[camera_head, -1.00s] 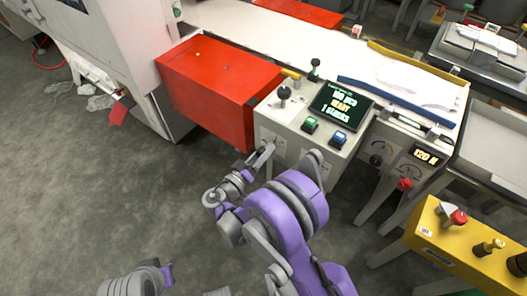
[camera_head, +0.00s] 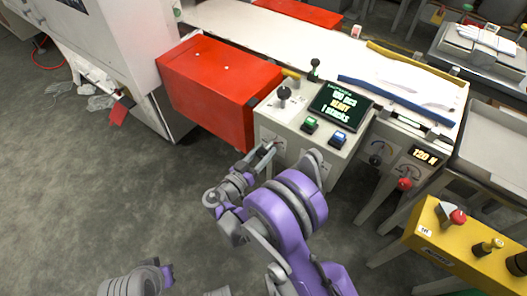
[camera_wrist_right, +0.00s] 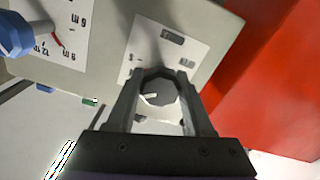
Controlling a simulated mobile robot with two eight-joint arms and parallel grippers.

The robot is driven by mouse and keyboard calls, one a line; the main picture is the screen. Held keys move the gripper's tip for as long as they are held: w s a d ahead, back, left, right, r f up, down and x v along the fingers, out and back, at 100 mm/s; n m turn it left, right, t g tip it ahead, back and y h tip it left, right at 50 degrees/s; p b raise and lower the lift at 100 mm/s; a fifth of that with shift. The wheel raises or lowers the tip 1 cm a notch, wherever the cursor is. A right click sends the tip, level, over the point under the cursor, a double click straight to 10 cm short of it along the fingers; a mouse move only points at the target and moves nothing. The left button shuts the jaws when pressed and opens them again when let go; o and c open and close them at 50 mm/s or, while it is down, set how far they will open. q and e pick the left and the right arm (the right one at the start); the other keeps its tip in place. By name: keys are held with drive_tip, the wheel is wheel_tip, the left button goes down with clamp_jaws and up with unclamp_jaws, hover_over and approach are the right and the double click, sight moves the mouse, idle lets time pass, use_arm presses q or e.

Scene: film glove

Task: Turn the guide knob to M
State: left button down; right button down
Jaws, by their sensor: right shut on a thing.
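The guide knob (camera_wrist_right: 160,90), dark grey and faceted, sits on a white label plate (camera_wrist_right: 145,40) on the front of the cream control box (camera_head: 285,140). A short pale mark on the knob points toward the left in the right wrist view. The plate's printed marks are too small to read surely, so I cannot tell which is M. My right gripper (camera_wrist_right: 162,102) is shut on the knob, one finger on each side. In the head view this gripper (camera_head: 266,152) reaches the box front, and the knob is hardly visible there.
A red box (camera_head: 220,85) adjoins the control box on the left. A screen (camera_head: 341,106), a green button (camera_head: 310,125) and a blue button (camera_head: 339,138) are on top. A blue knob (camera_wrist_right: 15,35) with a numbered dial is nearby.

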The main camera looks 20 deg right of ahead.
drive_tip(key=shift+c, duration=1.4)
unclamp_jaws()
drive_tip(key=p+v, duration=0.1)
drive_tip(key=v, duration=0.9)
drive_tip(key=shift+s+a, duration=0.25)
drive_tip(key=shift+a, duration=0.05)
